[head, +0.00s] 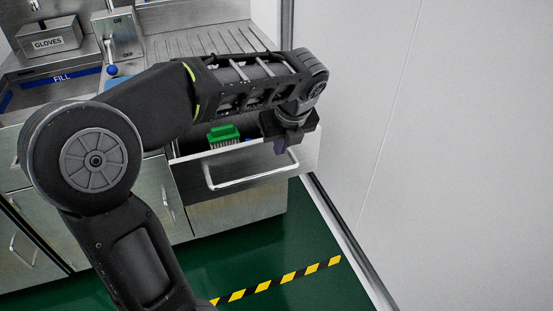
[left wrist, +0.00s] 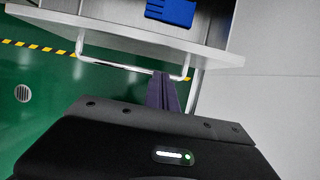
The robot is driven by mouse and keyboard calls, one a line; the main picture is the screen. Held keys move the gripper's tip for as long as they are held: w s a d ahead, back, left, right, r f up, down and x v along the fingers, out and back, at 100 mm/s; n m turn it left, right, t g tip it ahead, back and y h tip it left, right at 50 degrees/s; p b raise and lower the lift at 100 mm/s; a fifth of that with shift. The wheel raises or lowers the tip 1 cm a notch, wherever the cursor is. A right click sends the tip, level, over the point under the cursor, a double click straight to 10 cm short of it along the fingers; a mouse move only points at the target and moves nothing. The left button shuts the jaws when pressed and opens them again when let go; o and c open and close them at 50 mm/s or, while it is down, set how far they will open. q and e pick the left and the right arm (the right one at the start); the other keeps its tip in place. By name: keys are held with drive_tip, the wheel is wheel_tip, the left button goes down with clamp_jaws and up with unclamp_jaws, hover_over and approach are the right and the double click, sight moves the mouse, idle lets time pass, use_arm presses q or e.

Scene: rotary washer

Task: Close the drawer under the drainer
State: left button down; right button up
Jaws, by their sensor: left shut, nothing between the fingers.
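The drawer under the drainer stands open, its front panel (head: 235,172) pulled out from the cabinet. A silver bar handle (head: 250,183) runs across the front. In the left wrist view the drawer front (left wrist: 150,42) and its handle (left wrist: 120,66) lie beyond my fingers. My left gripper (head: 287,150) is shut and empty at the right end of the drawer front, pointing down. In the left wrist view its fingertips (left wrist: 164,76) overlap the handle's right end; I cannot tell whether they touch. The ribbed drainer (head: 205,40) is above, partly hidden by my arm.
A green rack (head: 223,135) sits in the drawer, and a blue item (left wrist: 172,11) shows there in the left wrist view. A white wall (head: 430,130) stands close on the right. The green floor (head: 240,255) in front is clear, with a yellow-black stripe (head: 285,278).

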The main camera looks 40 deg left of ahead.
sight(275, 163)
use_arm(q)
drive_tip(key=b+x, duration=0.2)
drive_tip(key=x, duration=0.8)
use_arm(e)
wheel_tip(275, 163, down, 2)
drive_tip(key=shift+f, duration=0.25)
use_arm(q)
drive_tip(key=shift+r, duration=0.1)
use_arm(e)
drive_tip(key=shift+r, duration=0.1)
